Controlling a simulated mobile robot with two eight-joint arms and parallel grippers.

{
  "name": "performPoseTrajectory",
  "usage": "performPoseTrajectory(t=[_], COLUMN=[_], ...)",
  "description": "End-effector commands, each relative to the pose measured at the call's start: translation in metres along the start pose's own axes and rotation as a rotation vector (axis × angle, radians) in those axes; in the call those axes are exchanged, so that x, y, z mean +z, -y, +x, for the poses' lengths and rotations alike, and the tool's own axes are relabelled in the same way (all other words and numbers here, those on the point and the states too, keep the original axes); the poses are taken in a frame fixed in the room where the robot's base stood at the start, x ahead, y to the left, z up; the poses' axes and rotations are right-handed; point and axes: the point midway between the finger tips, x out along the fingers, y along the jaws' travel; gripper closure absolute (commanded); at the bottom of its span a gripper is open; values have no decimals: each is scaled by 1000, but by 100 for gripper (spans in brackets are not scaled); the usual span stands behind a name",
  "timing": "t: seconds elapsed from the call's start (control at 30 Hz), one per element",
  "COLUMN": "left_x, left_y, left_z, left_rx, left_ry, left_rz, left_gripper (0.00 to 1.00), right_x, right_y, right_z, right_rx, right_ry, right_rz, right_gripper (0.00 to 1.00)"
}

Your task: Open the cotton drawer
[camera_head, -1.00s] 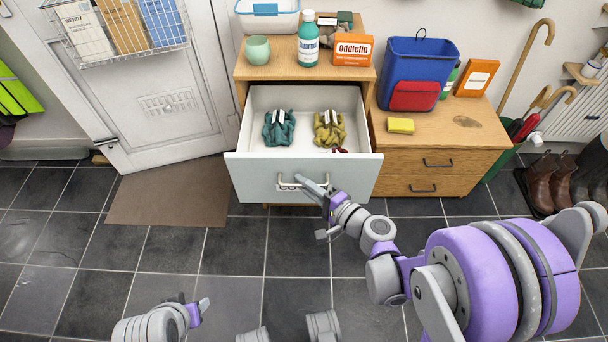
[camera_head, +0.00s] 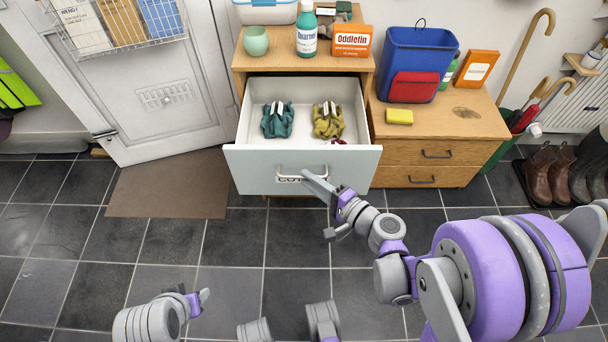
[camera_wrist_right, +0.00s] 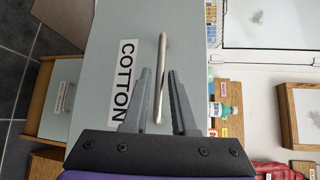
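The cotton drawer (camera_head: 255,172) is the pale grey top drawer of a wooden cabinet, and it stands pulled well out. In the right wrist view its front bears a label reading COTTON (camera_wrist_right: 123,80). Its metal handle (camera_head: 290,168) also shows in the right wrist view (camera_wrist_right: 162,60). My right gripper (camera_head: 308,178) is at the handle. In the right wrist view its fingers (camera_wrist_right: 159,85) stand apart with a gap on either side of the handle bar, which appears between them. My left gripper (camera_head: 200,302) is low at the left, away from the drawer; its finger opening is unclear.
A teal bundle (camera_head: 277,121) and an olive bundle (camera_head: 327,121) lie in the drawer. A cup (camera_head: 255,41), a bottle (camera_head: 306,35) and an orange box (camera_head: 351,41) stand on the cabinet. A lower cabinet (camera_head: 450,125) adjoins at right. The tiled floor (camera_head: 240,245) before the drawer is clear.

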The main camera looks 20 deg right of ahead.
Motion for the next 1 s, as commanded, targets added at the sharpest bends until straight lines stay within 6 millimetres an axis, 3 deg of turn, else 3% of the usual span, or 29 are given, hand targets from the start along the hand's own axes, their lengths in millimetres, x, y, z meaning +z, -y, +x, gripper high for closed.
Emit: performPoseTrajectory(t=[0.2, 0.4, 1.0], left_x=[-1, -2, -2], left_y=[0, 0, 0], left_z=[-5, -7, -7], left_rx=[0, 0, 0], left_ry=[-2, -2, -2], left_rz=[0, 0, 0], left_gripper=[50, 50, 50], right_x=[-1, -1, 0], right_y=[1, 0, 0], right_z=[-48, -75, -82], right_rx=[0, 0, 0], right_ry=[-7, -4, -1], right_rz=[-1, 0, 0], right_gripper=[74, 74, 74])
